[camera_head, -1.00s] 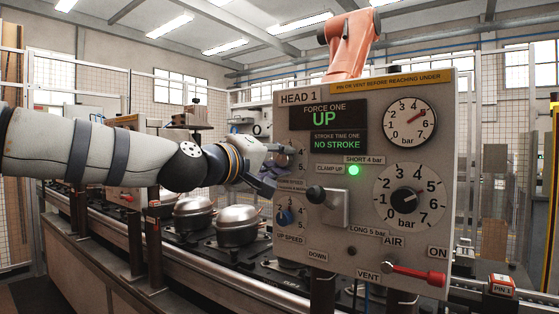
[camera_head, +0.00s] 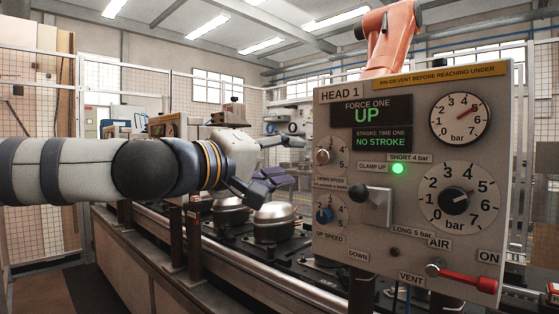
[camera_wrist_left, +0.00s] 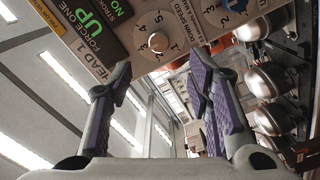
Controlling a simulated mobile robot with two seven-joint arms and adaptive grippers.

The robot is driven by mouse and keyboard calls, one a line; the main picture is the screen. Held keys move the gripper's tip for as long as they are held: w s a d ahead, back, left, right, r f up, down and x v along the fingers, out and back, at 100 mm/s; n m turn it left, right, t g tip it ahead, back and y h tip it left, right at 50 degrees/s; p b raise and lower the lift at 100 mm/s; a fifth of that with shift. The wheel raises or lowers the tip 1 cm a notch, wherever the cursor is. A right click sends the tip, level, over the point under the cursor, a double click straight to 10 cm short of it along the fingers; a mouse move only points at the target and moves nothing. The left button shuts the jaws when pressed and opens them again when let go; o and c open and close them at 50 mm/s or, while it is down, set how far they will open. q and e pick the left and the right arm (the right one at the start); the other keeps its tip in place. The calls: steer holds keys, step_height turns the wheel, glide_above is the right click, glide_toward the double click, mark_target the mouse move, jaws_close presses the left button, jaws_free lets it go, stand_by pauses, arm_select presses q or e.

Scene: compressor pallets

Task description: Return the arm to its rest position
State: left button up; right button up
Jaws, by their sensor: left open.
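My left arm comes in from the left in the head view, with its left gripper (camera_head: 282,162) just left of the HEAD 1 control panel (camera_head: 335,262). The gripper is open and empty, its purple-padded fingers spread apart. It is clear of the DOWN SPEED knob (camera_head: 323,157), which shows fully. Nothing lies between the pads. My right gripper is not in view.
Metal compressor domes (camera_head: 274,222) stand on the conveyor line (camera_head: 190,270) below the gripper. The panel carries a black lever (camera_head: 386,192), a red-handled vent valve (camera_head: 466,281) and gauges. An orange robot arm (camera_head: 390,40) stands behind it. Mesh fencing surrounds the line.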

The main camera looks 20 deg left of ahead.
arm_select(q)
steer(key=shift+v, duration=0.75)
steer(key=d+f+m+g+y, duration=0.1)
steer(key=d+f+g, duration=0.15)
steer(key=f, duration=0.95)
steer(key=d+f+m+g+y, duration=0.1)
steer(key=d+f+g, duration=0.15)
steer(key=f, duration=0.95)
steer(key=s+f+m+g+y, duration=0.1)
steer(key=s+f+g, duration=0.3)
steer(key=f, duration=0.7)
steer(key=s+f+m+g+y, duration=0.1)
steer(key=s+f+g, duration=0.1)
steer(key=s+f, duration=0.65)
steer(key=s+a+f+m+g, duration=0.1)
steer(key=s+a+f+g, duration=0.1)
steer(key=s+f, duration=0.3)
steer(key=s+a+f+m+g+y, duration=0.1)
steer(key=s+f, duration=0.5)
steer(key=s, duration=0.6)
steer(key=s+a+f+m+g+y, duration=0.1)
steer(key=s+a+f+g, duration=0.2)
steer(key=s+f, duration=0.3)
steer(key=s+g, duration=0.1)
steer(key=s, duration=0.2)
steer(key=shift+s+f+m, duration=0.2)
steer(key=shift+s+m, duration=0.1)
steer(key=shift+s, duration=0.05)
